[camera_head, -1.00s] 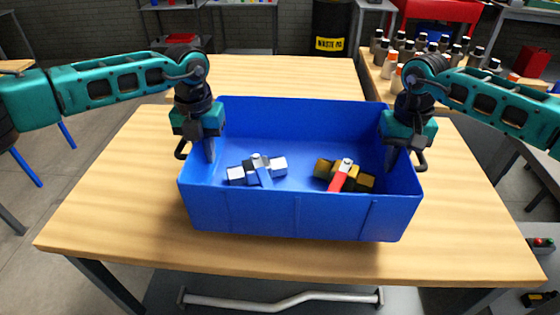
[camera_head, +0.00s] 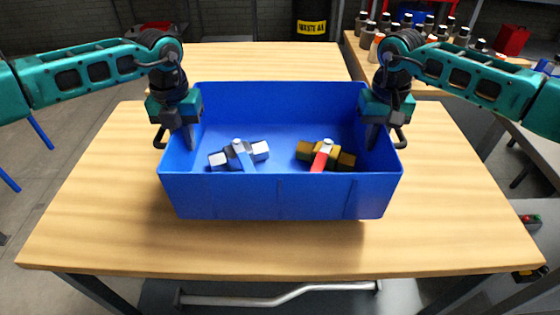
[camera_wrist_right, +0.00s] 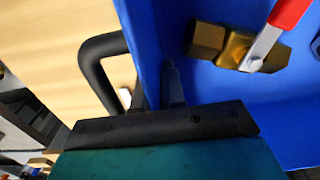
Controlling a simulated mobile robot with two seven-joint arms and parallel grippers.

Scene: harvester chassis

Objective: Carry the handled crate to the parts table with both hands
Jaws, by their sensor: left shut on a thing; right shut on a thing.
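The blue handled crate (camera_head: 280,197) is over the near wooden table (camera_head: 90,215) in the head view, looking level. My left gripper (camera_head: 190,136) is shut on its left wall side, and my right gripper (camera_head: 373,137) is shut on its right wall side. A black handle loop (camera_wrist_right: 100,62) stands outside the crate wall in the right wrist view, beside a dark finger (camera_wrist_right: 172,85) inside the wall. A silver valve with a blue lever (camera_head: 240,154) and a brass valve with a red lever (camera_head: 322,157) lie inside. Whether the crate's underside touches the table is unclear.
A second wooden tabletop (camera_head: 262,62) lies behind the crate. Several capped bottles (camera_head: 430,28) stand on a table at the back right. Bare tabletop shows left and right of the crate.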

